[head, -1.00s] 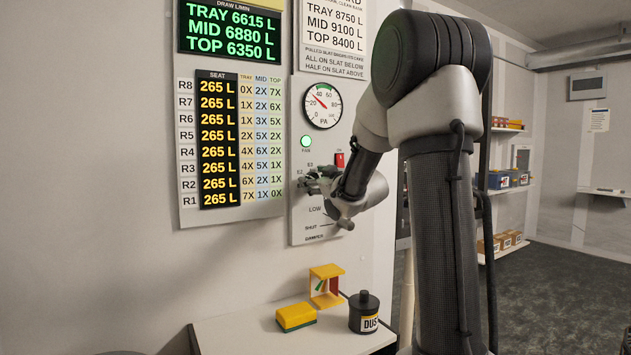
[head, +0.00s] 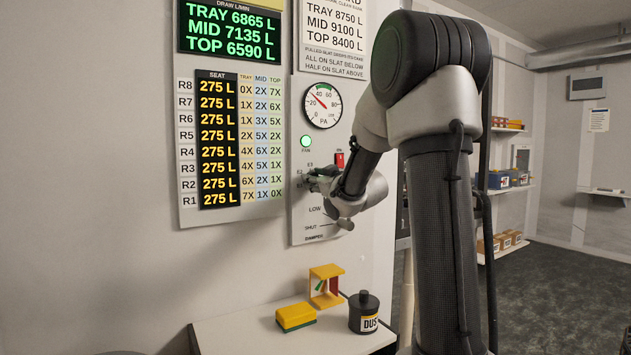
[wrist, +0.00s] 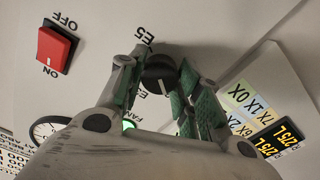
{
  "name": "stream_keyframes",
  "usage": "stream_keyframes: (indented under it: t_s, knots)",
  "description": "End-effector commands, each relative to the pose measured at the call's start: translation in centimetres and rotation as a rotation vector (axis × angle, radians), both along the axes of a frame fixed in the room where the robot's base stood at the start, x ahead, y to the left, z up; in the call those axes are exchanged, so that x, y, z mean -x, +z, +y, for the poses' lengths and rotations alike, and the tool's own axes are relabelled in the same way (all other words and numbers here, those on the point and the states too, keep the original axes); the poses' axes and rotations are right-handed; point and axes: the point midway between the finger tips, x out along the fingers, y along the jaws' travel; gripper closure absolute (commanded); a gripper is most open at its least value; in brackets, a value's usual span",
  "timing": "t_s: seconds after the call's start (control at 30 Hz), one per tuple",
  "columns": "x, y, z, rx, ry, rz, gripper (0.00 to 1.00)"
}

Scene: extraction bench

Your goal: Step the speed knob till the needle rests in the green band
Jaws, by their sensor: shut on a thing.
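The speed knob (wrist: 158,73) is black with a white pointer mark, set in the pale wall panel (head: 300,232) among E-labelled positions. My gripper (wrist: 160,82) is shut on it, with green finger pads on both sides of the knob in the wrist view. In the head view my gripper (head: 318,183) hides the knob. The round PA gauge (head: 322,118) sits above it on the panel. Its red needle (head: 317,100) points to the upper left. The green band (head: 325,87) runs along the top of the dial; the exact reading is too small to tell.
A red ON/OFF switch (wrist: 56,50) is close beside the gripper. A green fan lamp (head: 306,141) is lit. The seat display (head: 219,140) reads 275 L. Below, a bench (head: 250,335) holds a yellow-green sponge (head: 296,317), a yellow stand (head: 326,284) and a dark jar (head: 364,314).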

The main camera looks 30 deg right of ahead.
Motion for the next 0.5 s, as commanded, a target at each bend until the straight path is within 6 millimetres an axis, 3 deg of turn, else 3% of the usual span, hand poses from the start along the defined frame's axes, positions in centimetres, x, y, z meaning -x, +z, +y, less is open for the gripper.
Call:
stream_keyframes:
  t_s: [0.5]
  knots:
    - [0.01,-0.05,-0.01,-0.447,0.0,0.016,0.9]
